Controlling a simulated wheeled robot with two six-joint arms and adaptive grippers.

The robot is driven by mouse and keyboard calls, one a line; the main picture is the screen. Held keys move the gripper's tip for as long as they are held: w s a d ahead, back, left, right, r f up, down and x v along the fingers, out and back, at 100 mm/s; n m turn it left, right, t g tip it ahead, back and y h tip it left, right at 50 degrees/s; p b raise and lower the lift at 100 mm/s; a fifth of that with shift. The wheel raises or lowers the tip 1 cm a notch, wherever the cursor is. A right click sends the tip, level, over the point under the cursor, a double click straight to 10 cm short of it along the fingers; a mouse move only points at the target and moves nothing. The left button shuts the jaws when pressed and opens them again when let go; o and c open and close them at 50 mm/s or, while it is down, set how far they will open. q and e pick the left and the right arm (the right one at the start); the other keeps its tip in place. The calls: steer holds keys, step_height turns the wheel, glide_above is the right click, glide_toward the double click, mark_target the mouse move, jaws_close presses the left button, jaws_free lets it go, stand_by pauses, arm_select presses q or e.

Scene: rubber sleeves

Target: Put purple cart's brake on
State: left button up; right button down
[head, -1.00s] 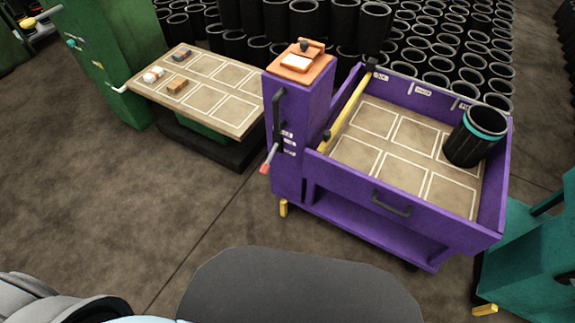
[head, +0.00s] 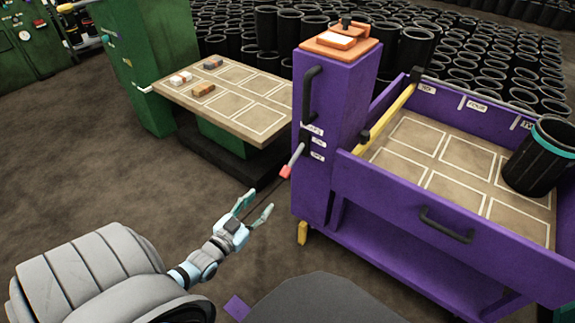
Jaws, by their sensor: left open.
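The purple cart (head: 335,125) stands right of centre in the head view, with a tall post at its left end. A lever with a red tip (head: 288,168) sticks out of the post's left side, beside small white labels (head: 317,142). A yellow pedal-like piece (head: 302,232) shows low at the post's foot. My left gripper (head: 254,208) is open and empty, below and left of the red-tipped lever and apart from it. Whether the brake is on cannot be told. My right gripper is out of view.
A black sleeve with a teal band (head: 540,158) stands in the cart's tray. A table (head: 225,105) with small blocks joins a green machine (head: 150,60) at the left. Many black sleeves stand behind. The floor left of the cart is clear.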

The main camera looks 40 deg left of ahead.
mark_target(283, 176)
arm_select(q)
steer(key=w+b, duration=0.2)
steer(key=w, duration=0.2)
steer(key=w+b, duration=0.2)
steer(key=w, duration=0.2)
steer(key=w+a+b, duration=0.1)
steer(key=w+b, duration=0.1)
steer(key=w, duration=0.2)
steer(key=shift+r, duration=0.4)
steer(key=w, duration=0.1)
steer(key=w+b, duration=0.1)
steer(key=shift+w+a+r+b, duration=0.15)
steer(key=shift+w+a+b, duration=0.05)
steer(key=shift+w+b, duration=0.1)
jaws_close()
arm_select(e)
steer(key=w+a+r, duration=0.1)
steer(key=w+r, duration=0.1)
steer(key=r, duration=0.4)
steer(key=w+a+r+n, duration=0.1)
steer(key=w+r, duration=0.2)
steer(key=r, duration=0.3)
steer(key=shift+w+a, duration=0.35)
